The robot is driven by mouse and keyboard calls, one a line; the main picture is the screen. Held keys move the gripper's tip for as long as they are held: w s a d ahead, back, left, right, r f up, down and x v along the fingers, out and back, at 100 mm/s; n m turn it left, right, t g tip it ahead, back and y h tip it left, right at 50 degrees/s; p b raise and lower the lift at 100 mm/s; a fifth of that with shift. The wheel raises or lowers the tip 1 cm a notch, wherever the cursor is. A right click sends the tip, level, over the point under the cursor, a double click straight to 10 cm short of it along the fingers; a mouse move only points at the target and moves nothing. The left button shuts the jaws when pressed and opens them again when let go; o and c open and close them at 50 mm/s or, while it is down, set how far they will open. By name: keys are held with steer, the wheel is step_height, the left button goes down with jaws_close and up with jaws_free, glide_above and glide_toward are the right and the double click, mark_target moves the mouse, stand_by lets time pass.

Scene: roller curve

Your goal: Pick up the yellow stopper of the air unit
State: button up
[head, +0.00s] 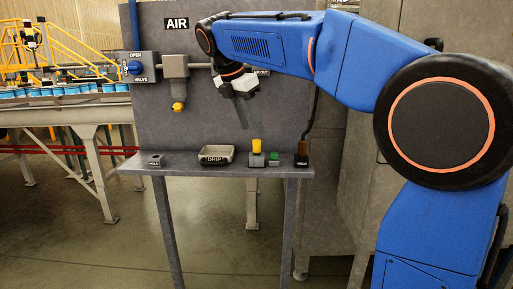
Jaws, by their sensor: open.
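The grey air unit (175,66) hangs on the panel under the AIR sign, with a yellow knob-like piece (178,106) at its lower end. A second yellow piece (257,145) stands upright on a small grey block on the shelf. I cannot tell from this view which of the two is the stopper. My gripper (243,96) is open and appears empty. It points down in front of the panel, right of the air unit and above the shelf, apart from both yellow pieces. Its fingers are small and partly merge with the grey panel.
The narrow shelf (185,169) holds a tray marked DRIP (217,154), a green block (274,158), a dark holder (301,159) at the right and a small block (155,160) at the left. A blue valve handle (134,68) is left of the unit. A conveyor stands far left.

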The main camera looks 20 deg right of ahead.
mark_target(256, 140)
steer(key=shift+x, duration=3.65)
steer(key=shift+w, duration=0.15)
steer(key=shift+c, duration=0.4)
steer(key=shift+r, duration=0.1)
jaws_close()
